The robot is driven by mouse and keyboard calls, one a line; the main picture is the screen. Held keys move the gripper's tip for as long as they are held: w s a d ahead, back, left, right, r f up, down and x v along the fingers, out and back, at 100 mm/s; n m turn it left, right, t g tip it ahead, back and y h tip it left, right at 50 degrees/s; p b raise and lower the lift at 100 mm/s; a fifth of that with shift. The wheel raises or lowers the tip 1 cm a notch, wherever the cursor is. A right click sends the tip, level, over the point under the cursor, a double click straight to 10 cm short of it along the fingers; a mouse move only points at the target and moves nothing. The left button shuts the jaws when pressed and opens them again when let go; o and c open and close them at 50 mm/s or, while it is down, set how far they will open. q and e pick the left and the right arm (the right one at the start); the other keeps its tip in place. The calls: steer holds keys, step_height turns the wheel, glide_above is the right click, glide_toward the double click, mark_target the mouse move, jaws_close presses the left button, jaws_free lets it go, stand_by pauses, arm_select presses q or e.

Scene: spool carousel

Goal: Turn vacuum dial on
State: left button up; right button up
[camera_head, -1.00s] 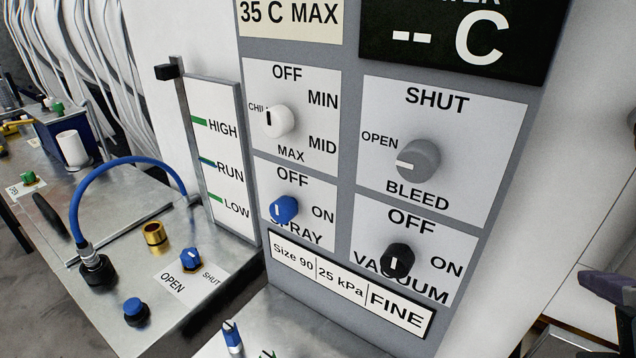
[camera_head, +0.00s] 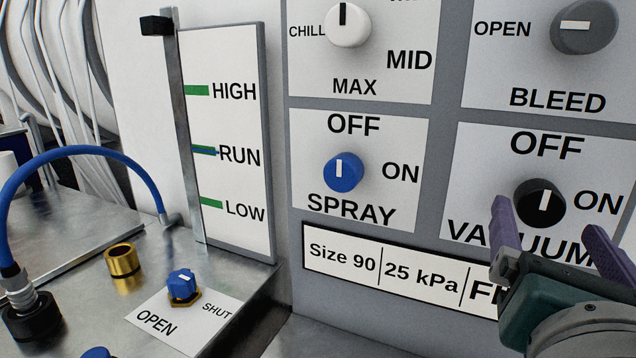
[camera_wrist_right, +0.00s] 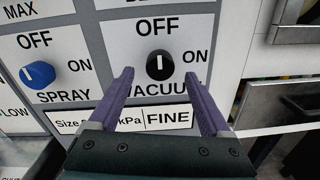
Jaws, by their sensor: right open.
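The vacuum dial (camera_head: 540,203) is a round black knob with a white mark, on a white plate lettered OFF, ON and VACUUM. Its mark stands about upright, towards OFF. In the right wrist view the dial (camera_wrist_right: 160,66) lies ahead, between the lines of the fingers. My right gripper (camera_head: 548,221) has purple fingers, open and empty, in front of the lower part of the dial's plate. The gripper also shows in the right wrist view (camera_wrist_right: 158,74), its fingertips on either side of the dial and seemingly short of it. My left gripper is out of view.
A blue spray dial (camera_head: 343,172) sits left of the vacuum dial, and a grey bleed dial (camera_head: 584,26) above it. A label strip (camera_head: 400,272) runs below. A metal bench with a blue valve knob (camera_head: 182,284) and brass ring (camera_head: 122,260) stands at left.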

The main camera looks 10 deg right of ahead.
mark_target(540, 210)
steer(key=x, duration=0.5)
steer(key=shift+c, duration=0.2)
jaws_close()
stand_by(0.4)
